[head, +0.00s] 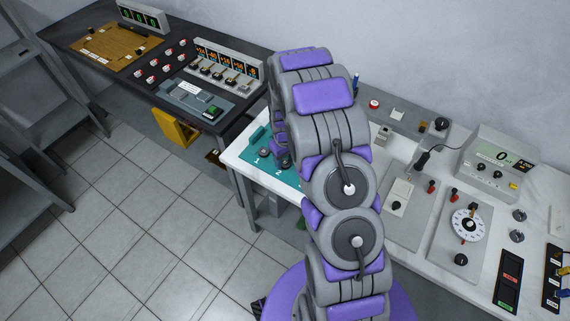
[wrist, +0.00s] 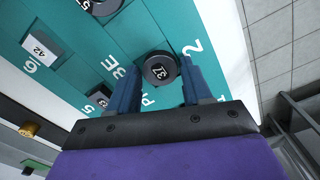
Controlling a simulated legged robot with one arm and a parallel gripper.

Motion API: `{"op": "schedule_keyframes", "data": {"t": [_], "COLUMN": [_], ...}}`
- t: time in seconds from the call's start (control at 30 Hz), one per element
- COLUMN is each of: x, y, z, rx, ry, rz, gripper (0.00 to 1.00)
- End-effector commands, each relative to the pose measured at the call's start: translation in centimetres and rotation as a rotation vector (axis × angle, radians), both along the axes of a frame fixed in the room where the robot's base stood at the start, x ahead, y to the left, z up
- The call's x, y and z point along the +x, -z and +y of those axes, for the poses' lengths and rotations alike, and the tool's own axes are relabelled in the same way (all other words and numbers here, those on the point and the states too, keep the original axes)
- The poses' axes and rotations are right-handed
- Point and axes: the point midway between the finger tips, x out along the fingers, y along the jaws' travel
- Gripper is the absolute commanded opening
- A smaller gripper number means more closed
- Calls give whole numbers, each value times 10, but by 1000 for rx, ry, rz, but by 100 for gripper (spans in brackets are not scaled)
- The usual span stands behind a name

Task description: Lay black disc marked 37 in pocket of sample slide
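The black disc marked 37 (wrist: 159,70) lies on a teal board (wrist: 210,30) beside a white numeral 2, in the wrist view. My gripper (wrist: 163,78) is open, with one blue finger on each side of the disc near its lower part. I see a gap on both sides and cannot tell whether either finger touches it. In the head view my arm hides most of the teal board (head: 257,170), and my gripper (head: 284,160) shows only in part over it, hiding disc 37. I cannot make out the sample slide or its pocket for sure.
A grey block marked 42 (wrist: 40,49), a dark block (wrist: 99,97) and another dark numbered piece (wrist: 98,4) are on the board. The white bench (head: 400,235) carries a dial panel (head: 467,224) and a meter box (head: 497,165) at right. A dark table (head: 90,60) stands at left.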

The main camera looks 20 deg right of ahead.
Motion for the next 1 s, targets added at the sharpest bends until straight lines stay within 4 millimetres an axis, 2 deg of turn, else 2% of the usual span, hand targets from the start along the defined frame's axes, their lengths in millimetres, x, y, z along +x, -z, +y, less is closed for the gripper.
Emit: {"op": "schedule_keyframes", "data": {"t": [0.03, 0.37, 0.57, 1.0], "x": [0, 0, 0, 0], "y": [0, 0, -4, -36], "z": [0, 0, 0, 0], "rx": [0, 0, 0, 0], "ry": [0, 0, 0, 0], "rz": [0, 0, 0, 1], "gripper": [44, 14, 14, 14]}}
